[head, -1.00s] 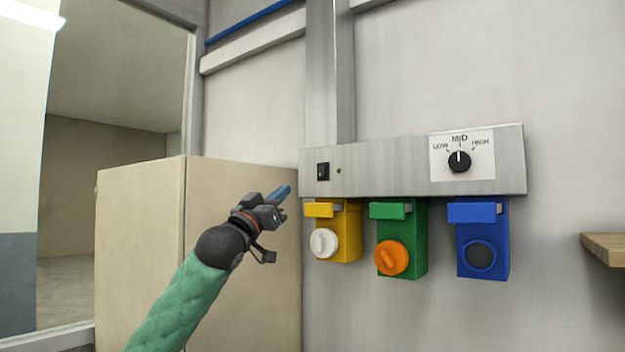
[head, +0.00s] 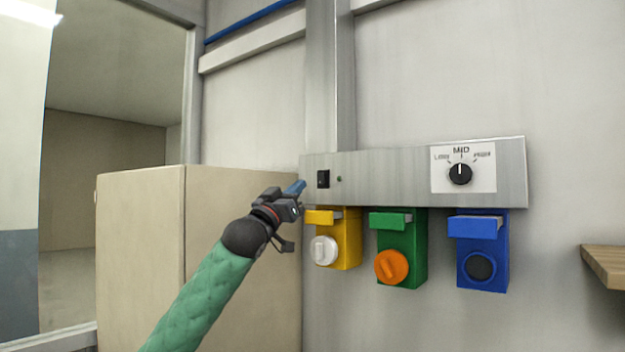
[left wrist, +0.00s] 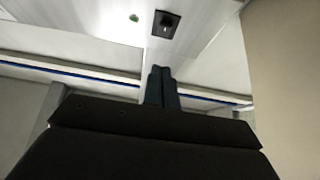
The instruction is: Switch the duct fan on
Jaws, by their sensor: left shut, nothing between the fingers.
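A steel control panel (head: 400,178) on the wall carries a black rocker switch (head: 323,179) at its left end. A small indicator lamp (head: 339,179) beside the switch shows green. In the left wrist view the switch (left wrist: 165,24) and the green lamp (left wrist: 134,17) are near the top edge. A black dial (head: 460,174) at the panel's right points to MID. My left gripper (head: 299,187) is shut and empty, its blue fingertips just left of the switch in the head view. In the left wrist view the shut fingers (left wrist: 161,88) appear apart from the switch. My right gripper is out of view.
Below the panel hang a yellow box (head: 347,240) with a white knob, a green box (head: 403,250) with an orange knob and a blue box (head: 483,255). A beige cabinet (head: 140,255) stands at left. A wooden shelf edge (head: 606,265) juts in at right.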

